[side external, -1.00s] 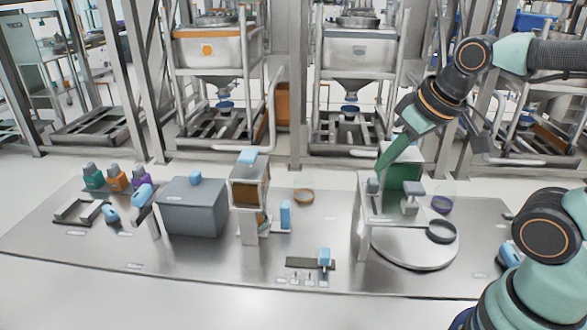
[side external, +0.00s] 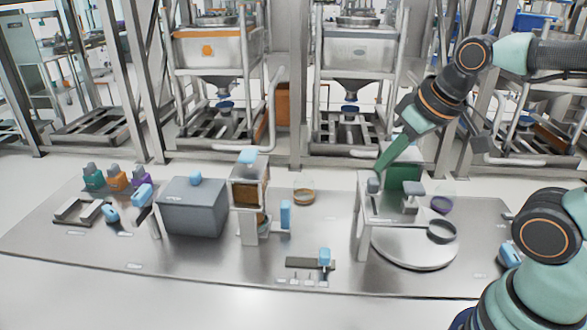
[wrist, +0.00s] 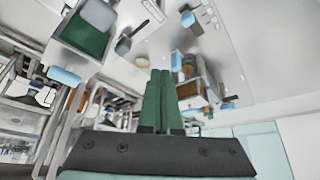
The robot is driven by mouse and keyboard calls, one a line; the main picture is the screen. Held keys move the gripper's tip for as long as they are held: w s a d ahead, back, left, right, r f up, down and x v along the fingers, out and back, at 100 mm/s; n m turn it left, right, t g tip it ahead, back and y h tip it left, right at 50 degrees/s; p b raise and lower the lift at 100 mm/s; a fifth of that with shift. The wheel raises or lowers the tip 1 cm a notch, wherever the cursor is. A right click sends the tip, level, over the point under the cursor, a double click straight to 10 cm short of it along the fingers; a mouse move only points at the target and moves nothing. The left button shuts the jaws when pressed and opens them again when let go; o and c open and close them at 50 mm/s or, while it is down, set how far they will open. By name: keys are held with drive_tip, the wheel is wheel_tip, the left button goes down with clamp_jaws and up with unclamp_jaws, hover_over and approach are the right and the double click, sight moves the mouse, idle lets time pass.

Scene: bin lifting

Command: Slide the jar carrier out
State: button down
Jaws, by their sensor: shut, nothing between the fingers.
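My gripper (side external: 378,171) is shut and empty, its green fingers pointing down and left at the top of the white stand (side external: 362,215) on the right of the table. The tips appear close to a grey knob (side external: 373,185) on the stand; I cannot tell whether they touch it. The shut fingers (wrist: 161,76) also show in the wrist view. A dark ring (side external: 442,232) on a thin bar, possibly the jar carrier, sits over the round silver plate (side external: 400,255). A green panel (side external: 404,174) is partly hidden behind my fingers.
Several small coloured bottles (side external: 117,179) stand at the far left. The table's front strip (side external: 190,265) is mostly clear.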

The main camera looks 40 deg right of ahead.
idle(0.3)
drive_tip(key=c, duration=0.9)
unclamp_jaws()
drive_tip(key=shift+w, duration=0.1)
drive_tip(key=o, duration=0.4)
drive_tip(key=shift+w+r, duration=0.15)
drive_tip(key=shift+w, duration=0.1)
drive_tip(key=n+g, duration=0.5)
drive_tip(key=n, duration=0.4)
hover_over(286, 214)
drive_tip(key=d, duration=0.1)
drive_tip(key=f, duration=0.6)
drive_tip(key=w+f, duration=0.1)
drive_tip(key=f, duration=0.2)
drive_tip(key=shift+f, duration=0.35)
drive_tip(key=shift+w+a+f+g, duration=0.1)
drive_tip(key=shift+w+f+g, duration=0.15)
drive_tip(key=shift+f, duration=0.3)
wheel_tip(286, 214, down, 12)
drive_tip(key=shift+r, duration=0.1)
